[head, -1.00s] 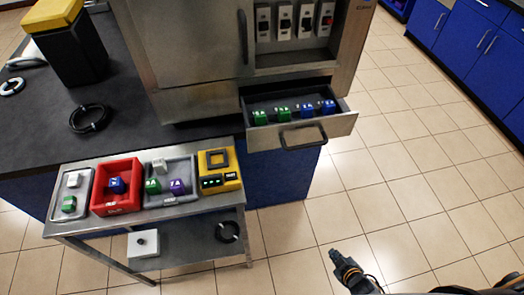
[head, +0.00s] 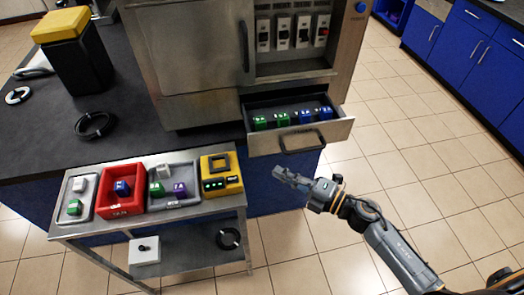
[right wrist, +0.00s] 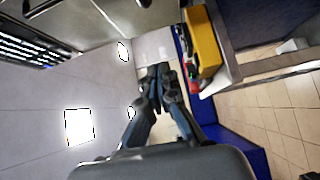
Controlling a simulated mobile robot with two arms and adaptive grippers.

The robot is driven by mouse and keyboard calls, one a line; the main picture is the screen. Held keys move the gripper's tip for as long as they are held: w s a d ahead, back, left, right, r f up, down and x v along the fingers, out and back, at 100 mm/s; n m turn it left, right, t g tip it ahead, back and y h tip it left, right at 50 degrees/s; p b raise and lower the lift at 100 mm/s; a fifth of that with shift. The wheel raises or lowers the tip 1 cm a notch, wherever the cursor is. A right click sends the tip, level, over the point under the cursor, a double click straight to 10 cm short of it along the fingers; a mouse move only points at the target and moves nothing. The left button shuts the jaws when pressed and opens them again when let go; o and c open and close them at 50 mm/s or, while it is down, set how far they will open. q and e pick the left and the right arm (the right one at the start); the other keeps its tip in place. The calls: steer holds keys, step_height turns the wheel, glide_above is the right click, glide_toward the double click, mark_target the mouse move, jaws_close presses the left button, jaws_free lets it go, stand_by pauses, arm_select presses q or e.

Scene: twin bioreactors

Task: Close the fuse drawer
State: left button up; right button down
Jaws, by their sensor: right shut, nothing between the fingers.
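The fuse drawer (head: 318,139) is pulled out from the steel cabinet (head: 190,75), below the row of switches. Several green and blue fuse blocks (head: 283,118) lie inside it. Its dark handle (head: 303,143) is on the front face. My right gripper (head: 277,172) is shut and empty, below and left of the drawer handle and apart from it. In the right wrist view the shut fingers (right wrist: 158,82) show with nothing between them. My left gripper is not in view.
A steel cart (head: 150,216) stands at the left with a red bin (head: 121,207), a grey bin, a small tray and a yellow device (head: 221,173). A dark counter (head: 50,148) lies behind it. The tiled floor at the right is clear.

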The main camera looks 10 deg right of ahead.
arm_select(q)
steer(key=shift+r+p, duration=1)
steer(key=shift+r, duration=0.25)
arm_select(e)
steer(key=shift+w+a, duration=0.7)
steer(key=shift+w, duration=0.6)
steer(key=shift+w+a, duration=0.65)
steer(key=shift+w, duration=0.6)
steer(key=shift+w+a, duration=0.7)
steer(key=shift+w, duration=0.6)
steer(key=shift+w, duration=0.1)
